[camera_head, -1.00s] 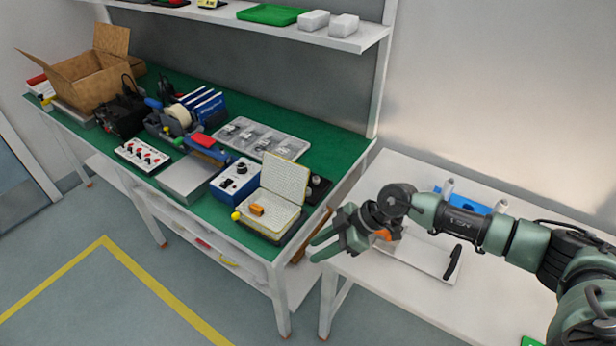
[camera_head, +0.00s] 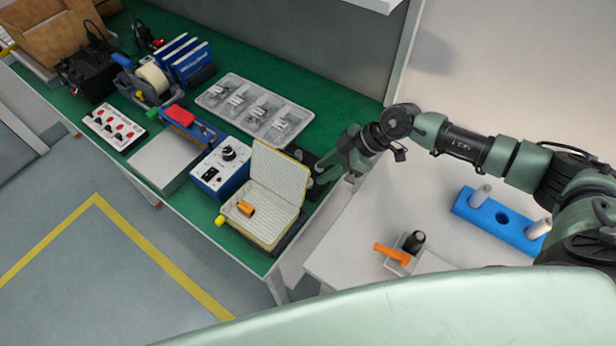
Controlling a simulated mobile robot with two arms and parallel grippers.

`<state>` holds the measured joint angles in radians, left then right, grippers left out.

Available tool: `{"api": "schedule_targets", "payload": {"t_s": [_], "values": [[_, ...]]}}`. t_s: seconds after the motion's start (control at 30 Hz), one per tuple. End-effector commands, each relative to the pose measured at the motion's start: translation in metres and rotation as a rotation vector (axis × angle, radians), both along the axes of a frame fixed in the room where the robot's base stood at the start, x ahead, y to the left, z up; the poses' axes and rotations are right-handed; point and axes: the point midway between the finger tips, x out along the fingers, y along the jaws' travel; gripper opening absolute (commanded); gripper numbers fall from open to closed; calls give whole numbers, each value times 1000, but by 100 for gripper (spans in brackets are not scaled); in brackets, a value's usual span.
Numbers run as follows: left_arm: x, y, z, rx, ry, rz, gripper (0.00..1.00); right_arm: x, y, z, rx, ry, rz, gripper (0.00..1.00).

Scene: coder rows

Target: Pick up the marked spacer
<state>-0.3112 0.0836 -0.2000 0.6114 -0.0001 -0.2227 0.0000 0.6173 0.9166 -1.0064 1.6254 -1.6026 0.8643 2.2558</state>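I cannot tell for sure which thing is the marked spacer. Two pale, upright cylinders, a left one (camera_head: 481,194) and a right one (camera_head: 538,228), stand in a blue block (camera_head: 468,207) on the white table. Small grey parts lie in a clear compartment tray (camera_head: 212,98) on the green bench. A small orange piece (camera_head: 246,208) lies in an open, yellow-edged case (camera_head: 283,185). My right gripper (camera_head: 328,176) is over the bench's right end, just right of this case. Its fingers look apart with nothing seen between them. My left gripper is out of view.
A blue control box (camera_head: 207,181), a grey box (camera_head: 160,163) and a switch panel (camera_head: 113,128) stand along the bench. On the white table (camera_head: 345,255) are an orange-handled thing (camera_head: 391,254) and a black knob (camera_head: 414,241). The table's middle is clear.

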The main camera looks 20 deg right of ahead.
Motion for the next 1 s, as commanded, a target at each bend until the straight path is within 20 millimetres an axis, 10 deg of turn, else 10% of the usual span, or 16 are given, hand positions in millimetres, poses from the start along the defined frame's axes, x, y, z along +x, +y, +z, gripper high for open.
{"api": "schedule_targets", "payload": {"t_s": [0.63,0.77,1.0], "values": [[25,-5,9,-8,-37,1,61,8,27,-44,0,-1,-1,32],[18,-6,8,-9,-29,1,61,8,27,-44,0,-1,-1,0],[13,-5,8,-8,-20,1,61,8,27,-44,0,-1,-1,0]]}}
